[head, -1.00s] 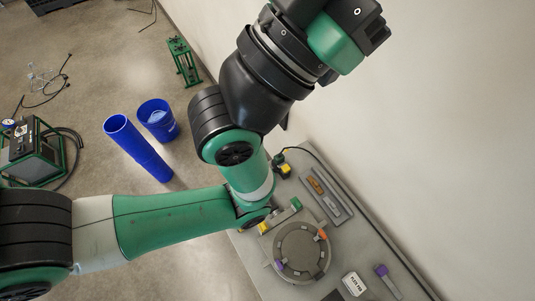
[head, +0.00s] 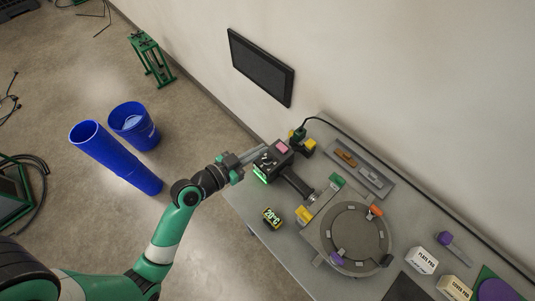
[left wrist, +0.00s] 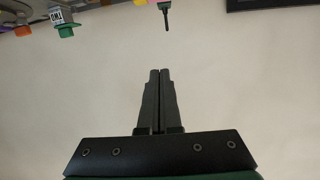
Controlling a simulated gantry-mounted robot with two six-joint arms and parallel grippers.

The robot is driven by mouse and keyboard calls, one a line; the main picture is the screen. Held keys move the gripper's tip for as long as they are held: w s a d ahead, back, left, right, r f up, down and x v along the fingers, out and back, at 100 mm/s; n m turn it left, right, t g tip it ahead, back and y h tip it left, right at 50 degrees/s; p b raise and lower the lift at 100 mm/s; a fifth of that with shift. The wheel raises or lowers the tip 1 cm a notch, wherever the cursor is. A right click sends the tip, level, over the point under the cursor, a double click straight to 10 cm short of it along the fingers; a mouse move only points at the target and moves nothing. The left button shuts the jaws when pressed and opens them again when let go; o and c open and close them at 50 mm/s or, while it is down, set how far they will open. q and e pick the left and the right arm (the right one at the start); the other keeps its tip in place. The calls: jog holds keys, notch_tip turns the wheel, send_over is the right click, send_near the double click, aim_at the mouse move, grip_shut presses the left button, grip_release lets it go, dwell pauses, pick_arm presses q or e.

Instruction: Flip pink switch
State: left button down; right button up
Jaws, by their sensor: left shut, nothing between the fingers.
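The pink switch (head: 281,147) is a small pink patch on top of a black box-shaped device (head: 271,161) with a handle and a green glowing side. The device stands near the left end of the grey bench. My left gripper (head: 258,151) is just left of the device, with its fingers pointing toward it. Whether they touch the device is not clear. In the left wrist view the two dark fingers (left wrist: 157,74) are pressed together and empty, in front of the plain wall. A sliver of pink shows at that view's top edge. My right gripper is not in view.
A dark screen (head: 261,67) hangs on the wall behind.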

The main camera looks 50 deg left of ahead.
pick_arm(q)
jog(key=f, duration=0.2)
jog(key=s+a+f, duration=0.1)
jog(key=shift+n, duration=0.3)
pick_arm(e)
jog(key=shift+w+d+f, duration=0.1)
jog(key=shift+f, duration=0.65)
pick_arm(q)
jog(key=b, duration=0.1)
send_over(275, 152)
jog(key=shift+w+d+f, duration=0.1)
jog(key=shift+d+f, duration=0.1)
jog(key=shift+f, duration=0.95)
notch_tip(275, 152, down, 3)
jog(key=shift+a+f+b, duration=0.1)
jog(key=shift+b, duration=0.6)
jog(key=shift+f, duration=0.4)
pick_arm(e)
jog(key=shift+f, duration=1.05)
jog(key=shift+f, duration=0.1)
